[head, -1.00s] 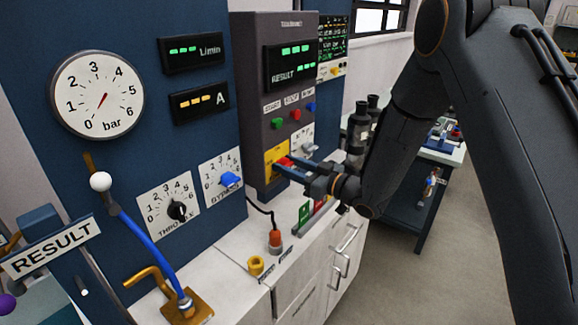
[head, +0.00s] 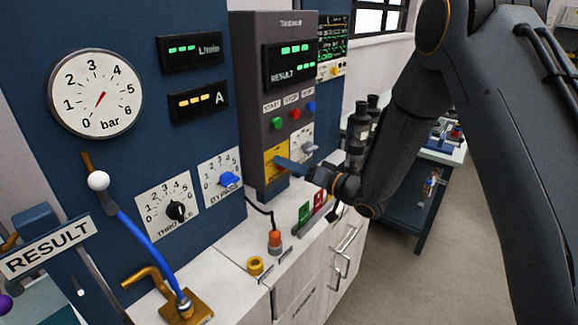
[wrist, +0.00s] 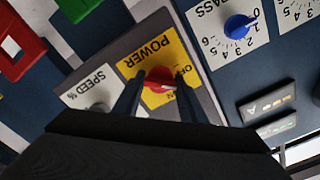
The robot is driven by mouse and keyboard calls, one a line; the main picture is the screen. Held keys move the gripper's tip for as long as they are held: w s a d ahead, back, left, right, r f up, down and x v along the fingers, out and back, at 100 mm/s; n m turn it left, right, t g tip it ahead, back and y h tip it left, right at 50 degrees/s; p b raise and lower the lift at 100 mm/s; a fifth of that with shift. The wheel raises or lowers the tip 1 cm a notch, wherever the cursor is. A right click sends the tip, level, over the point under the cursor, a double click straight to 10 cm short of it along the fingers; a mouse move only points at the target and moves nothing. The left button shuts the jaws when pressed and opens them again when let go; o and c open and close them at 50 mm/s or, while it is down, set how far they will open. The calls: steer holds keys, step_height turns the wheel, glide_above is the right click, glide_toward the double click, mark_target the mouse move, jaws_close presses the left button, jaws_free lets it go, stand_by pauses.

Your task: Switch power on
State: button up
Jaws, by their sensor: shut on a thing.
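The yellow power panel (head: 270,158) is low on the front of the grey control box. In the wrist view its plate (wrist: 133,63) reads POWER upside down, with an OFF label, and carries a red rotary knob (wrist: 158,80). My gripper (wrist: 157,88) has one finger on each side of the knob and is shut on it. In the head view my gripper (head: 283,163) reaches in from the right and hides the knob. A white pointer mark shows on the knob's lower edge in the wrist view.
The white SPEED dial (head: 301,143) is right beside the power panel. Green, red and blue buttons (head: 295,114) sit above. The blue bypass knob (head: 230,180) is to the left. Green and red blocks (head: 305,211) stand on the counter below.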

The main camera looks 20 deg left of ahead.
steer(key=m, duration=0.5)
steer(key=shift+f+m, duration=0.1)
steer(key=shift+m, duration=0.2)
steer(key=shift+f+m+p, duration=0.1)
steer(key=shift+m+p, duration=0.4)
steer(key=shift+m, duration=1.7)
steer(key=o, duration=1.1)
steer(key=shift+c, duration=0.2)
steer(key=shift+d, duration=0.15)
steer(key=b+v, duration=0.2)
steer(key=v, duration=0.5)
steer(key=shift+s+d, duration=0.2)
steer(key=shift+d, duration=0.05)
